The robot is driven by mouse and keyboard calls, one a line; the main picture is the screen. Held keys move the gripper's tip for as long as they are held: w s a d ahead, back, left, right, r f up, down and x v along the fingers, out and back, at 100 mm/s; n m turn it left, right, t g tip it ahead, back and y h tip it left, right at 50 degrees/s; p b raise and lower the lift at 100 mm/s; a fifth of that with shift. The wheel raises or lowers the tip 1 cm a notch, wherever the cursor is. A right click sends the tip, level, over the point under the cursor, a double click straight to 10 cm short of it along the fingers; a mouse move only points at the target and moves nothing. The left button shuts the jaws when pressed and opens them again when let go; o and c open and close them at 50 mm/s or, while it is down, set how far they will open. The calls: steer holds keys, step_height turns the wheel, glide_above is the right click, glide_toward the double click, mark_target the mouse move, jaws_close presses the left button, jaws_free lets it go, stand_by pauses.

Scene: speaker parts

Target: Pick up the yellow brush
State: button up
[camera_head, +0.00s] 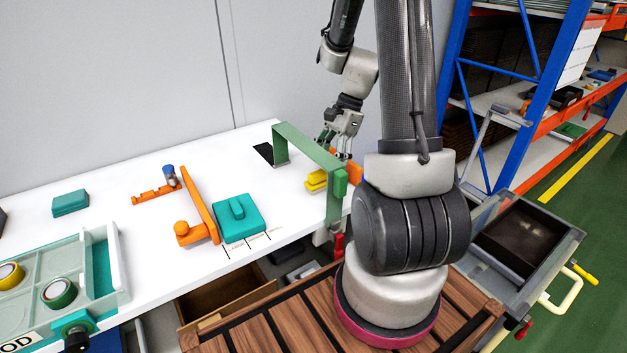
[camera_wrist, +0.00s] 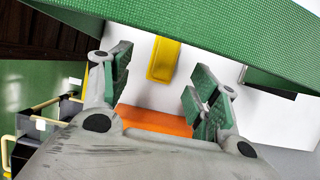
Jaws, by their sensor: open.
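The yellow brush (camera_head: 316,181) lies on the white table beside the green arch-shaped frame (camera_head: 310,147), partly hidden by it in the head view. In the wrist view the yellow brush (camera_wrist: 163,62) shows as a yellow block between and beyond my fingers. My gripper (camera_head: 335,143) points down behind the green frame, above the table and apart from the brush. Its green-padded fingers (camera_wrist: 162,78) are spread and empty.
The green frame (camera_wrist: 225,38) crosses the wrist view close to my fingers. An orange part (camera_wrist: 150,120) lies near the brush. A teal block (camera_head: 240,218) and an orange clamp-like part (camera_head: 205,205) stand to the left. A blue-orange shelf (camera_head: 520,130) stands right.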

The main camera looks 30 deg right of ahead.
mark_target(320, 171)
steer(key=x, duration=0.6)
steer(key=shift+w+a+f, duration=0.1)
steer(key=shift+w+a, duration=0.2)
steer(key=shift+a, duration=0.05)
steer(key=c, duration=1.2)
